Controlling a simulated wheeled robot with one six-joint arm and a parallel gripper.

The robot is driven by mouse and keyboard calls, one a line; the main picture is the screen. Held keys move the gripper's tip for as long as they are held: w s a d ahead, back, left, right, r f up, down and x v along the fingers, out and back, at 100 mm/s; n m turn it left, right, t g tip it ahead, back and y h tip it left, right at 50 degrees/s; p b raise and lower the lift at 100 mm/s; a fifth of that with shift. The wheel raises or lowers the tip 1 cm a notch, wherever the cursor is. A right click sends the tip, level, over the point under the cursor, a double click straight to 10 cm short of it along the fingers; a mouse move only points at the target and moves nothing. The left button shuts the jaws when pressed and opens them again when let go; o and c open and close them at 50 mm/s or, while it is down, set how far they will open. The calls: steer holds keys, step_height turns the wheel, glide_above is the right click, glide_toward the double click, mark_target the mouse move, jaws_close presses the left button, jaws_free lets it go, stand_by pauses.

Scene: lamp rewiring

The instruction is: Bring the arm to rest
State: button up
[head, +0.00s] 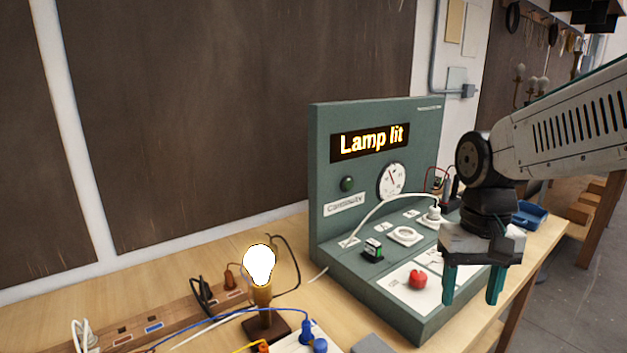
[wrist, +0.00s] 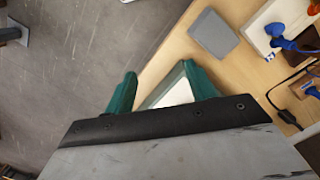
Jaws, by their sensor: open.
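My gripper (head: 470,285) has two teal fingers pointing down, apart and with nothing between them. In the head view it hangs at the right, in front of the right part of the green test panel (head: 325,155). In the wrist view my gripper (wrist: 158,95) shows both fingers spread, with a corner of the panel's pale base (wrist: 172,95) behind them. The panel's display (head: 370,142) reads "Lamp lit". A bulb (head: 259,264) glows white in a brass holder on the bench.
Blue, yellow and white leads lie at the bench's front left. A grey block (wrist: 213,34) lies on the bench. A blue tray (head: 529,214) stands behind my arm. Open floor lies at right.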

steer(key=s+d+r+t, duration=0.1)
steer(key=s+t, duration=0.1)
steer(key=s, duration=1.2)
steer(key=shift+d+r+n, duration=0.3)
steer(key=shift+r+n, duration=0.05)
steer(key=shift+n, duration=0.05)
steer(key=shift+s, duration=0.1)
